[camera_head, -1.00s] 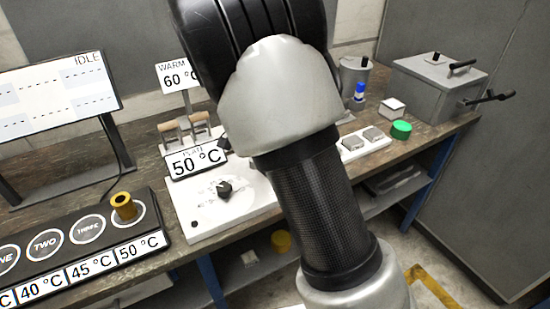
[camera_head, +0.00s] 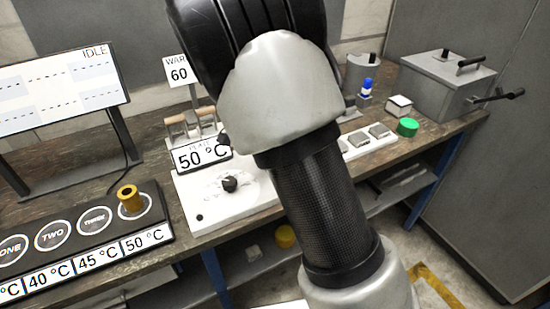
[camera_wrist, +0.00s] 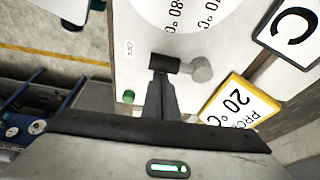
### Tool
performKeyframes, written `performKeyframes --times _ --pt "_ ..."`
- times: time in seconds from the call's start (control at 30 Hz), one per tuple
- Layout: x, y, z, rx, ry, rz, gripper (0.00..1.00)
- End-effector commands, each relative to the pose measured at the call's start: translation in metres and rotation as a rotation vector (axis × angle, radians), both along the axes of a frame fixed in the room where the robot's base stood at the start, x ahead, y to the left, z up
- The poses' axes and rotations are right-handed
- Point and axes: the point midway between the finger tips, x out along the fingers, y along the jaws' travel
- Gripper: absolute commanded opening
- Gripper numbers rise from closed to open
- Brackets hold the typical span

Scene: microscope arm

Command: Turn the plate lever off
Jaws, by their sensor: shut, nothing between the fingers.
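In the wrist view a lever with a black handle (camera_wrist: 165,64) and a round grey pivot (camera_wrist: 202,69) lies on a white panel (camera_wrist: 135,30). The handle points left of the pivot in that picture. My gripper (camera_wrist: 161,78) is shut and empty, its narrow fingertips just below the black handle. I cannot tell whether they touch it. A small label beside the lever is too blurred to read. In the head view my arm hides the gripper and this lever. A plate sign (camera_head: 202,155) there reads 50 °C.
A green button (camera_wrist: 129,96) and a yellow-framed 20 °C sign (camera_wrist: 235,103) flank my fingers. On the bench are a white unit with a black knob (camera_head: 230,184), a numbered block with a brass cup (camera_head: 131,201), an IDLE screen (camera_head: 60,95) and a grey box (camera_head: 445,85).

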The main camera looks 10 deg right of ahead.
Motion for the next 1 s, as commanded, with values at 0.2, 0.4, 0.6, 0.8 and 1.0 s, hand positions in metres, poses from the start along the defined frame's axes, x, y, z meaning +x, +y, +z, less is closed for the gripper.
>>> performKeyframes --times 0.2,0.4,0.6,0.8,1.0 --pt "0.006 -0.017 0.004 0.000 -0.001 -0.003 0.00" --pt "0.011 -0.027 0.032 0.004 -0.006 0.007 0.00" --pt "0.006 -0.013 0.072 0.002 -0.005 0.006 0.00" --pt "0.003 -0.004 0.096 0.001 -0.003 0.003 0.00" --pt "0.001 -0.002 0.102 0.000 0.000 0.003 0.00"
